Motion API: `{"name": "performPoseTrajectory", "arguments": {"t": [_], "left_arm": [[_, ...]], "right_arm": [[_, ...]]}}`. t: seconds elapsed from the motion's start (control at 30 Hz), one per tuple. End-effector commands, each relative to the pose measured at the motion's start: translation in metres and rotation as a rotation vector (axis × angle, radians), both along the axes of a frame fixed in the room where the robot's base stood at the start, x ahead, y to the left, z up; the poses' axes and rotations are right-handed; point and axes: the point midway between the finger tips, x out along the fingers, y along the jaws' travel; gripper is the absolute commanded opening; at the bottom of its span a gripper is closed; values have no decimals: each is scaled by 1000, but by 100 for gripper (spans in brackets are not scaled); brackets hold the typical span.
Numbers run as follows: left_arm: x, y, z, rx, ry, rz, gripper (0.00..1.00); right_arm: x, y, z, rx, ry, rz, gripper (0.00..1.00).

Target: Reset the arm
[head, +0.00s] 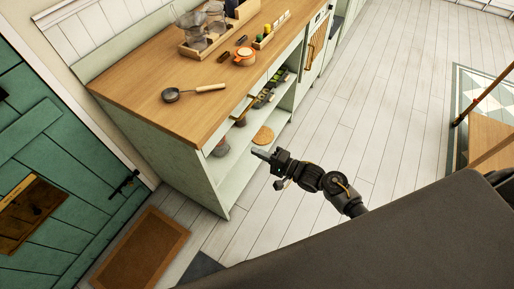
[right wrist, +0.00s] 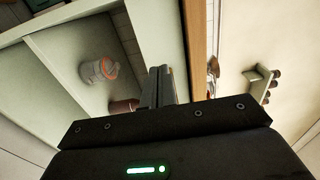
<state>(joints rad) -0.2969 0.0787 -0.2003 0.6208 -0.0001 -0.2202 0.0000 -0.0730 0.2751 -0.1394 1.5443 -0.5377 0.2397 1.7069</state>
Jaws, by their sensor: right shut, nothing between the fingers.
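My right gripper (head: 262,154) is shut and empty. In the head view it is in front of the open shelves of a cabinet (head: 168,152) with a wooden top. In the right wrist view its closed fingers (right wrist: 161,86) point toward the cabinet, near the edge of the wooden top (right wrist: 197,40). A grey jar with an orange rim (right wrist: 98,70) stands on a shelf to the left of the fingers. A reddish-brown pot (right wrist: 124,106) is partly hidden behind the gripper. My left gripper does not show in either view.
A pan (head: 171,95) with a light handle and an orange-rimmed pot (head: 244,57) stand on the top. A round wooden board (head: 263,135) is on a lower shelf. A doormat (head: 143,250) lies by the green door (head: 40,135).

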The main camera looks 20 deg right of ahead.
Motion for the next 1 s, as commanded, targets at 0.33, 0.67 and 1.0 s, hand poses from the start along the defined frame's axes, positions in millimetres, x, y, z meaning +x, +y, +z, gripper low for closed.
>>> {"name": "performPoseTrajectory", "arguments": {"t": [0.33,0.67,1.0], "left_arm": [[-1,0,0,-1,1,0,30],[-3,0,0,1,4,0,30],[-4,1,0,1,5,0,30]], "right_arm": [[1,1,0,-4,-5,3,0],[5,-38,-84,-623,-157,-76,0],[-145,-103,-308,-1441,87,240,0]]}}
